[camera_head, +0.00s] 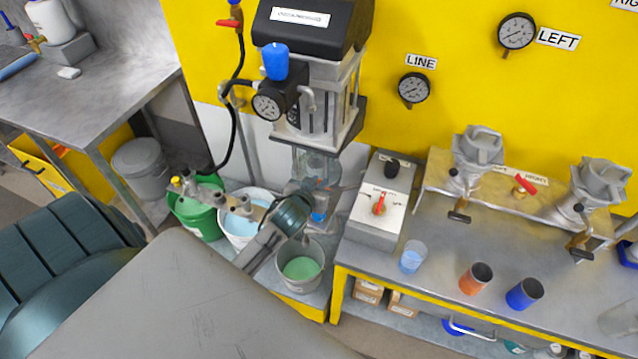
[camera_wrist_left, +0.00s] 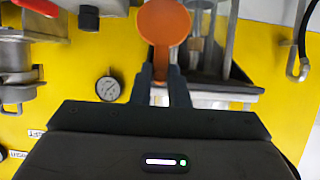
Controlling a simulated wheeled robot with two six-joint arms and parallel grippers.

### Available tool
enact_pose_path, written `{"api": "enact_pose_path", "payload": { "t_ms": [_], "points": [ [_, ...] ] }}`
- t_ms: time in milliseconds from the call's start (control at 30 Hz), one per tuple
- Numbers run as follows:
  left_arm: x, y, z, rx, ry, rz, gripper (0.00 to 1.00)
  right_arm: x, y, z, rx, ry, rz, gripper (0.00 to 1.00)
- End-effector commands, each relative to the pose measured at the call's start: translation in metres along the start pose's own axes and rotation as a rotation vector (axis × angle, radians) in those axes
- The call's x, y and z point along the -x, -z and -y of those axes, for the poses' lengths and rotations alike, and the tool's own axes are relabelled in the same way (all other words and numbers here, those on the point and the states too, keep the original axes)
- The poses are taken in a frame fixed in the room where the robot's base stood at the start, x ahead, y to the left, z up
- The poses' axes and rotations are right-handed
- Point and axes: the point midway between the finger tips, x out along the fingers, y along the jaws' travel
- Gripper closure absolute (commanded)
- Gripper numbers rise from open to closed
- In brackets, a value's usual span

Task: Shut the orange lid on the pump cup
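The pump cup (camera_head: 313,165) is a clear vessel under the pump's grey frame in the head view; my left arm partly hides it. The orange lid (camera_wrist_left: 163,22) shows in the left wrist view as a round disc with a narrow tab. My left gripper (camera_wrist_left: 161,72) has its two dark fingers close together, one on each side of this tab, and appears shut on it. In the head view my left gripper (camera_head: 305,190) is beside the cup, small and partly hidden. Whether the lid touches the cup rim cannot be told. My right gripper is in neither view.
Below my left arm stand a bucket of green liquid (camera_head: 302,268), a white bucket with blue liquid (camera_head: 243,222) and a green bucket (camera_head: 195,217). A control box (camera_head: 376,215) is right of the pump. Several small cups and clamps stand on the right bench (camera_head: 440,262).

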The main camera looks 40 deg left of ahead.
Motion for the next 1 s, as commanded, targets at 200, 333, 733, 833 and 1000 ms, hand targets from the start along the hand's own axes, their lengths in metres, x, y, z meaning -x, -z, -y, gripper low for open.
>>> {"api": "enact_pose_path", "payload": {
  "t_ms": [200, 333, 733, 833, 1000],
  "points": [
    [0.013, -0.016, 0.0, 0.0, 0.0, 0.003, 0.89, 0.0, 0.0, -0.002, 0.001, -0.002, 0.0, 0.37],
    [0.014, -0.016, 0.0, 0.001, 0.0, 0.002, 0.89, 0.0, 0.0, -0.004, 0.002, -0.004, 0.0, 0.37],
    [0.02, -0.033, 0.0, 0.001, 0.001, 0.004, 0.89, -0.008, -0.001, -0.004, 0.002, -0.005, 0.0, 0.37],
    [0.024, -0.041, 0.0, 0.001, 0.0, 0.004, 0.89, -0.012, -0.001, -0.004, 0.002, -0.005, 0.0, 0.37],
    [0.026, -0.042, 0.0, 0.001, 0.0, 0.002, 0.89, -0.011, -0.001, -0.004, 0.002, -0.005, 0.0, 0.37]
  ]
}}
